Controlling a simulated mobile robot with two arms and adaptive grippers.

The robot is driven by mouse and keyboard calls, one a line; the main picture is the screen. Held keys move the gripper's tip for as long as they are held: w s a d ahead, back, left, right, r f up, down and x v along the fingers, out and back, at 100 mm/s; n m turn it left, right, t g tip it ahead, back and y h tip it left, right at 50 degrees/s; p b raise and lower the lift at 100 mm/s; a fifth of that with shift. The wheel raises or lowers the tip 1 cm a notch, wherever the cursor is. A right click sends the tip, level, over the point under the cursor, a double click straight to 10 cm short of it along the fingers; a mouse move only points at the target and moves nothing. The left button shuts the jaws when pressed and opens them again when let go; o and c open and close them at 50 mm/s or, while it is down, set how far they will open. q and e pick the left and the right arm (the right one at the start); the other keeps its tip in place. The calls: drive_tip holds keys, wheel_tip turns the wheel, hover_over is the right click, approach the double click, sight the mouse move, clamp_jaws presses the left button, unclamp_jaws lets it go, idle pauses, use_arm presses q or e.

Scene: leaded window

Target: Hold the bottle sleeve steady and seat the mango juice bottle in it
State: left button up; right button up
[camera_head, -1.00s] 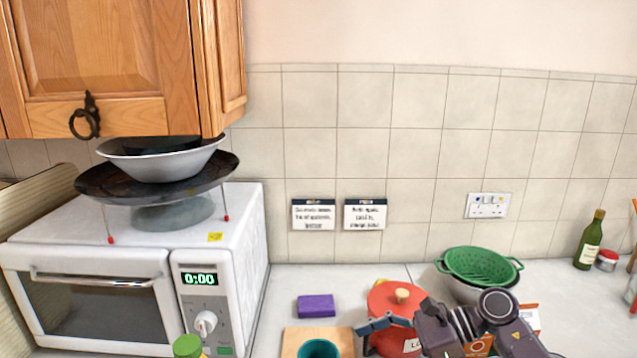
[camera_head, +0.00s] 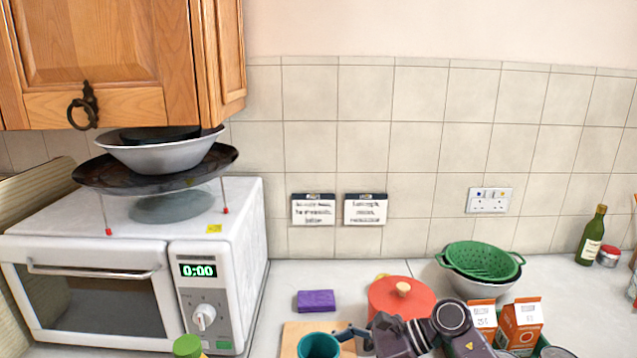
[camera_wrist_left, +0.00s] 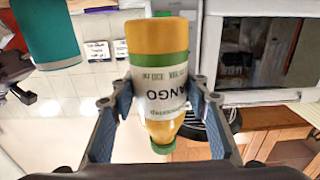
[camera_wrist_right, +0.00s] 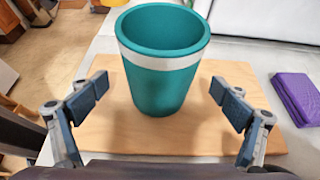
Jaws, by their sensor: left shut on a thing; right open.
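The bottle sleeve (camera_wrist_right: 165,80) is a teal cup with a pale band, upright on a wooden board (camera_wrist_right: 110,135); in the head view the sleeve (camera_head: 318,346) is cut by the bottom edge. My right gripper (camera_wrist_right: 163,100) is open, its fingers on either side of the sleeve with gaps. Its arm also shows in the head view right of the sleeve. My left gripper (camera_wrist_left: 163,97) is shut on the mango juice bottle (camera_wrist_left: 160,90), yellow with a white label and green cap. The bottle's cap (camera_head: 187,346) shows low in the head view, left of the sleeve.
A microwave (camera_head: 130,265) stands left, with a wok and bowl on top. A red pot (camera_head: 400,298), a green colander (camera_head: 480,261) and orange cartons (camera_head: 520,325) stand to the right.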

drive_tip(key=shift+a, duration=0.3)
drive_tip(key=shift+f, duration=0.1)
drive_tip(key=c, duration=1.4)
